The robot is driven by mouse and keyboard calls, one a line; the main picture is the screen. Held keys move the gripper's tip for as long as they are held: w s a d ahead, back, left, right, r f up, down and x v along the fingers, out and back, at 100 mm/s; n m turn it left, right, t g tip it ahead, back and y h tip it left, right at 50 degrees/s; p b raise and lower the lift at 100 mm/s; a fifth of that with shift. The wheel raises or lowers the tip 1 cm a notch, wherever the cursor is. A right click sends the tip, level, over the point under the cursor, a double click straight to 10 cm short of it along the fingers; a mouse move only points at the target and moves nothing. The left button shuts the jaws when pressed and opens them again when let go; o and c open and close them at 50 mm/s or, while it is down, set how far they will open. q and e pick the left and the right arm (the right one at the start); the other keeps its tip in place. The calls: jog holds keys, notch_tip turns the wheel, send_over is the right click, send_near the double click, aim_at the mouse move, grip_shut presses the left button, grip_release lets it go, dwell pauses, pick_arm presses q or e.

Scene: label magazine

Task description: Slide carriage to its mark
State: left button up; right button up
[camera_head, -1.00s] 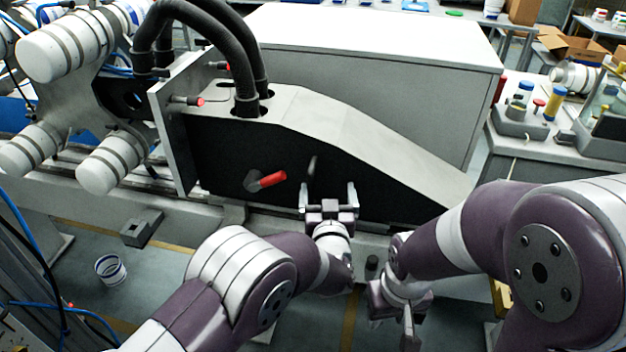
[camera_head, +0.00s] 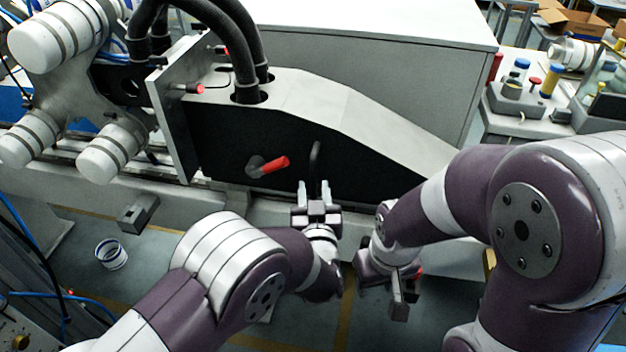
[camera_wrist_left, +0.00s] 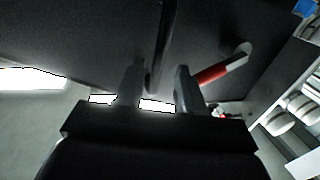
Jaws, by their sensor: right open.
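The carriage (camera_head: 222,148) is a large housing with a black side and a sloping grey top, sitting on a rail. A red-tipped lever (camera_head: 268,166) and an upright dark bar handle (camera_head: 315,158) stand out from its black side. My left gripper (camera_head: 317,190) is open just below and in front of the bar handle. In the left wrist view the bar (camera_wrist_left: 160,50) runs down between the two fingertips, with space around it; the lever (camera_wrist_left: 222,70) is to the right. I cannot tell whether a finger touches the bar. My right gripper (camera_head: 402,295) is open, low and away from the carriage.
White rollers (camera_head: 108,157) and a metal end plate (camera_head: 172,115) are at the carriage's left. Black hoses (camera_head: 243,60) enter its top. A small grey block (camera_head: 138,212) and a white-and-blue cup (camera_head: 111,254) are below the rail. My two arms are close together in front.

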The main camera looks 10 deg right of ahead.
pick_arm(q)
jog(key=s+a+p, duration=0.2)
jog(key=s, duration=0.6)
jog(key=shift+s+a, duration=0.2)
jog(key=shift+s, duration=0.2)
pick_arm(e)
notch_tip(320, 180, up, 2)
jog(key=shift+w+a+r, duration=0.1)
jog(key=shift+a+r, duration=0.05)
jog(key=shift+r, duration=0.05)
jog(key=shift+c, duration=0.4)
